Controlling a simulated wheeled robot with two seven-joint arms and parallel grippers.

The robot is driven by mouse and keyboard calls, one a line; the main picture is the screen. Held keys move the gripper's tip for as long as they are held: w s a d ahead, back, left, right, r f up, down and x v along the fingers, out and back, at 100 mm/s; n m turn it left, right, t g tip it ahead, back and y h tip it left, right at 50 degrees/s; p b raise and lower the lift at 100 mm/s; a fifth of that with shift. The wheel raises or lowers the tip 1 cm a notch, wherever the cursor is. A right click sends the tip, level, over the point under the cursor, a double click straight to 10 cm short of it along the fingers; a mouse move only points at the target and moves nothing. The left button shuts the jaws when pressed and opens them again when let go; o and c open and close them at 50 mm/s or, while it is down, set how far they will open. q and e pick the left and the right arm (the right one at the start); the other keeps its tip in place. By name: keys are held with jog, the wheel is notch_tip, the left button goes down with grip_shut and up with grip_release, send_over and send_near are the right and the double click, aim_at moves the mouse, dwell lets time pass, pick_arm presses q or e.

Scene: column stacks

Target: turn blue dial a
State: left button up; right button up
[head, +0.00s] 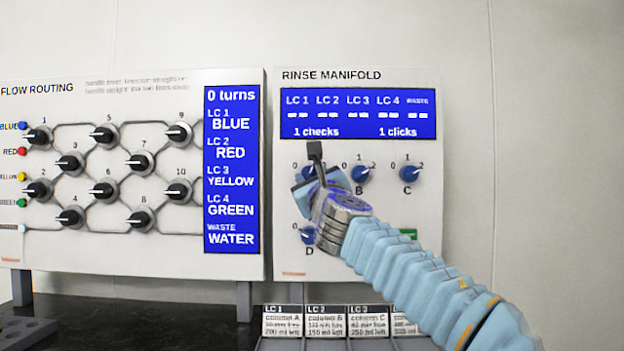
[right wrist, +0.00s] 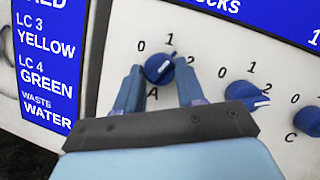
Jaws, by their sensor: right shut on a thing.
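Blue dial A (right wrist: 158,68) is on the white rinse manifold panel (head: 432,210), with marks 0, 1 and 2 around it. In the right wrist view, its white pointer line slants up and right, toward the side of marks 1 and 2; the exact position is hard to tell. My right gripper (right wrist: 158,90) has one finger on each side of dial A and is shut on it. In the head view, my right gripper (head: 315,176) covers dial A. My left gripper is not in view.
Blue dials B (head: 360,175) and C (head: 410,173) are to the right, dial D (head: 307,236) below, partly behind my arm. The manifold display (head: 358,114) reads 1 checks, 1 clicks. The flow routing panel (head: 130,255) with several black knobs stands left. Labelled column boxes (head: 325,322) stand below.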

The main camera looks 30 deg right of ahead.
dwell(0.3)
jog(key=o, duration=1)
jog(key=shift+o, duration=0.2)
jog(key=b+v, duration=0.3)
jog(key=v, duration=1.1)
jog(key=shift+b, duration=0.4)
jog(key=shift+w+a, duration=0.1)
jog(key=shift+w, duration=0.05)
